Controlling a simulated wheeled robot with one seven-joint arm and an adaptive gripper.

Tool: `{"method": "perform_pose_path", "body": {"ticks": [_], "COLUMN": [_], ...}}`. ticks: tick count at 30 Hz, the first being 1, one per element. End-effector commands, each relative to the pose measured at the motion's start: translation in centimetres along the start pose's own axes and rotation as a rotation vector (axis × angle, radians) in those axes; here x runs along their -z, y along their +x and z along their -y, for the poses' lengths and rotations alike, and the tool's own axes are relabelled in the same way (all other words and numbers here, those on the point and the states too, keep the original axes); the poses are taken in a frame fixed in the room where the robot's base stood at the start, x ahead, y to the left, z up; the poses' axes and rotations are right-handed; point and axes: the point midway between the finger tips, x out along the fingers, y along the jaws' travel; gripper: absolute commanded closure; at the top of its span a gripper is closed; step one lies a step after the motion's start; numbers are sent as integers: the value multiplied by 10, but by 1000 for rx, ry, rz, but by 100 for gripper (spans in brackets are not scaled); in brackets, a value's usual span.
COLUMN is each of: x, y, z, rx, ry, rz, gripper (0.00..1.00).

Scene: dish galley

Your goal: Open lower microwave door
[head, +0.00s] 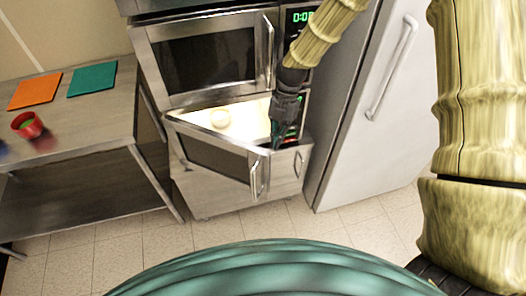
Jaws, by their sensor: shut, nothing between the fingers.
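The lower microwave door (216,163) stands partly open, swung out from its right side with the hinge at the left. Its vertical handle (257,178) is on the door's right edge. The lit inside of the lower microwave (247,117) shows behind the door, with a small pale round thing (220,118) in it. My gripper (276,140) is shut and empty, at the right of the opening, close to the door's free edge and in front of the control panel. I cannot tell whether it touches the door.
The upper microwave (207,60) above is shut. A tall fridge (365,110) with a long handle stands close on the right. A metal table (75,125) on the left holds an orange mat (35,91), a teal mat (92,78) and a red cup (27,125). Tiled floor in front is clear.

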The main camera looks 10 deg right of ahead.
Motion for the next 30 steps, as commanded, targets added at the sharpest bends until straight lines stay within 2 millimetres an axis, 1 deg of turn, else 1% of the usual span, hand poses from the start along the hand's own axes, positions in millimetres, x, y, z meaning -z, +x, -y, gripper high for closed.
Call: {"method": "perform_pose_path", "body": {"ticks": [5, 18, 24, 30], "x": [1, 2, 2, 1], "y": [17, 71, 88, 95], "z": [1, 0, -1, -2], "rx": [3, 4, 4, 2], "ry": [-1, -3, -4, -3], "rz": [-2, -2, -2, 0], "gripper": [100, 100, 100, 100]}}
